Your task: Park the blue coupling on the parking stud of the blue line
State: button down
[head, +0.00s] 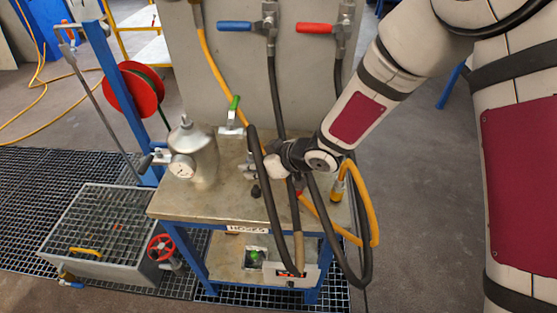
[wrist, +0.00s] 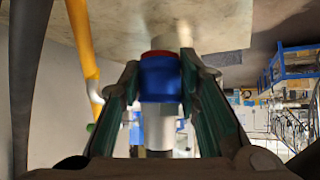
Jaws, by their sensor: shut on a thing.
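In the wrist view the blue coupling (wrist: 160,80) is between the two green-padded fingers of my gripper (wrist: 158,92). A silver part (wrist: 158,125) extends from it toward the camera, and a red band (wrist: 156,53) shows at its far end. The gripper is shut on the coupling. In the head view my gripper (head: 274,162) is over the right half of the bench top, among hanging hoses; the coupling is hidden there. I cannot tell which stud belongs to the blue line, or whether the coupling touches one.
Blue-handled (head: 235,26) and red-handled valves (head: 315,28) sit on the back panel with dark hoses (head: 272,90). A yellow hose (head: 374,210) loops at the bench's right end. A metal vessel with a gauge (head: 190,150) and a green-handled valve (head: 233,112) stand left of my gripper.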

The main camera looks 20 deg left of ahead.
aim_at(257, 187)
dwell(0.4)
jog(key=shift+a+f+b, duration=0.1)
jog(key=shift+f+b, duration=1.65)
jog(key=shift+f, duration=0.95)
jog(key=shift+f, duration=0.2)
jog(key=shift+f+b, duration=0.35)
jog(key=shift+b, duration=0.15)
jog(key=shift+f+b, duration=0.9)
jog(key=shift+f, duration=0.35)
jog(key=c, duration=1.1)
grip_release()
jog(key=shift+s, duration=0.1)
jog(key=v, duration=1.2)
